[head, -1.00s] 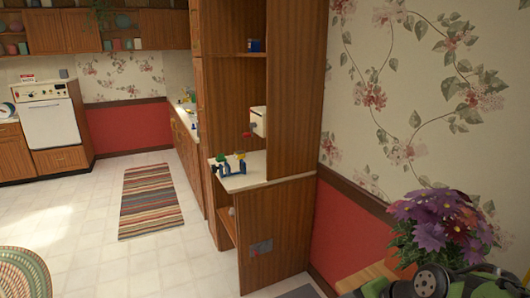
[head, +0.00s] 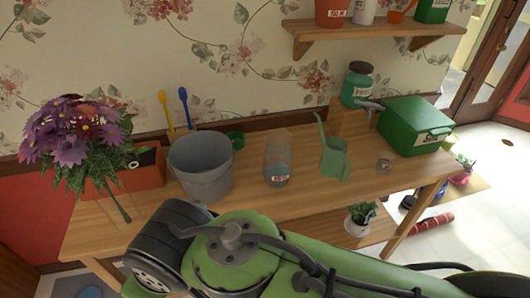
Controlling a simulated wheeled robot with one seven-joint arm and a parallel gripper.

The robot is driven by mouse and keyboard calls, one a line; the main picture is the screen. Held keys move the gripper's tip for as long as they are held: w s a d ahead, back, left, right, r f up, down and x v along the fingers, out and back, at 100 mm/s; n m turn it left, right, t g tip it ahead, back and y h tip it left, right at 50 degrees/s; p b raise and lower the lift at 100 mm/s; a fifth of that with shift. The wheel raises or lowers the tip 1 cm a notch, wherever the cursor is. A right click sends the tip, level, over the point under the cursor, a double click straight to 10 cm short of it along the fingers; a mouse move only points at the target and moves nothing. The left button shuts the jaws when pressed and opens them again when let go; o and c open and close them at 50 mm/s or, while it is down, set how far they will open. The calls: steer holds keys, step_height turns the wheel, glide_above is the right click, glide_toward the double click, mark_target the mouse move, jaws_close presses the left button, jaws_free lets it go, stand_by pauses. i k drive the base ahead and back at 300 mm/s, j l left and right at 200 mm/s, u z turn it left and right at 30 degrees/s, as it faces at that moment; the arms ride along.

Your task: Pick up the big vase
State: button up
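I cannot tell for certain which thing is the big vase. A large grey bucket-shaped vessel (head: 202,170) stands on the wooden table, left of its middle. To its left is an orange-red planter (head: 138,178) with a large bunch of purple and pink flowers (head: 75,138). My green arm crosses the bottom of the head view, in front of the table and apart from these things as far as I can see. My gripper's fingers do not show.
The wooden table (head: 255,200) also holds a clear bottle (head: 277,162), a light green watering can (head: 335,158), a green jar (head: 357,85) and a green box (head: 415,125). A wall shelf (head: 370,32) holds pots. A potted plant (head: 360,216) sits below the tabletop.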

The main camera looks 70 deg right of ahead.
mark_target(277, 166)
steer(key=k+l+z, duration=0.1)
steer(key=z, duration=2.25)
steer(key=i, duration=0.05)
